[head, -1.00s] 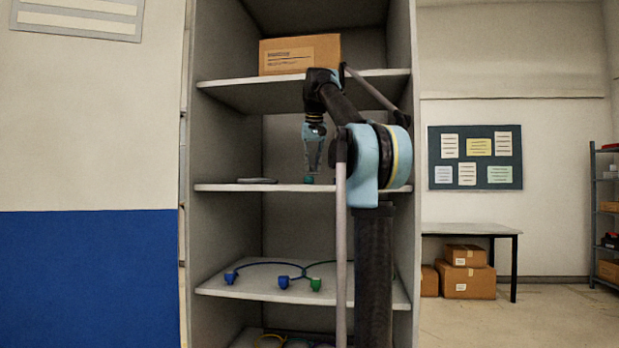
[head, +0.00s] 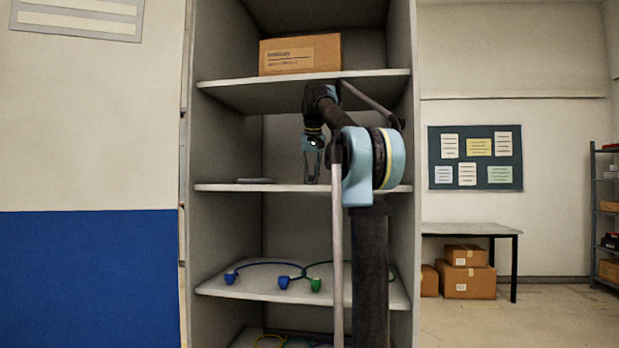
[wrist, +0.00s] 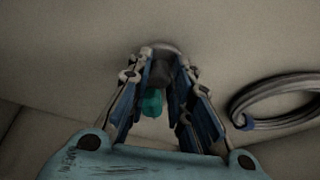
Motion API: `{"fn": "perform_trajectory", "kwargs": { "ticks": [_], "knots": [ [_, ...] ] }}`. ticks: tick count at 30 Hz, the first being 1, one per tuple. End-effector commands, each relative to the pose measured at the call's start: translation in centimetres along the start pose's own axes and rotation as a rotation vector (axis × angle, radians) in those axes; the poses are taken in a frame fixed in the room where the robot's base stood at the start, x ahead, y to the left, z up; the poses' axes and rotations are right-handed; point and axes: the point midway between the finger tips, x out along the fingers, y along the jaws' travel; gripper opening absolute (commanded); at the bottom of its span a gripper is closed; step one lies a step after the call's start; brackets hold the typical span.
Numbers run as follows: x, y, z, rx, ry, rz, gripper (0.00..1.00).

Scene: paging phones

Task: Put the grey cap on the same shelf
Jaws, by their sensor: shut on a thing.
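My gripper (head: 312,181) points down over the middle shelf (head: 350,188), inside the tall grey shelf unit. In the wrist view its fingers (wrist: 161,70) are closed around a dark grey, round piece, which I take for the grey cap (wrist: 160,72). A wider rim shows at its far end, close to the pale shelf surface; I cannot tell whether it touches. A teal piece (wrist: 152,102) shows between the fingers, nearer the camera; I cannot tell whether it is joined to the cap. The fingers hide the cap's sides.
A grey coiled cord (wrist: 275,103) with a blue end lies right of the gripper in the wrist view. A flat grey thing (head: 257,180) lies on the middle shelf. Blue and green plugs on cords (head: 284,282) lie below. A cardboard box (head: 300,54) stands on the shelf above.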

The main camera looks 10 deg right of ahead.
Motion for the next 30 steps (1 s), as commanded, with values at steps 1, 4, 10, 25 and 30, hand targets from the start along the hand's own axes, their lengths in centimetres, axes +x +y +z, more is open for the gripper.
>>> {"fn": "perform_trajectory", "kwargs": {
  "ticks": [1,4,10,25,30],
  "knots": [
    [0.0,0.0,0.0,0.0,0.0,0.0,0.04],
    [0.0,0.0,0.0,0.0,0.0,0.0,0.04],
    [0.1,0.0,0.0,0.0,0.0,0.0,0.4],
    [-1.1,0.1,0.0,0.001,0.0,0.0,0.4],
    [-3.4,0.1,0.4,0.001,0.0,0.0,0.4]
  ]
}}
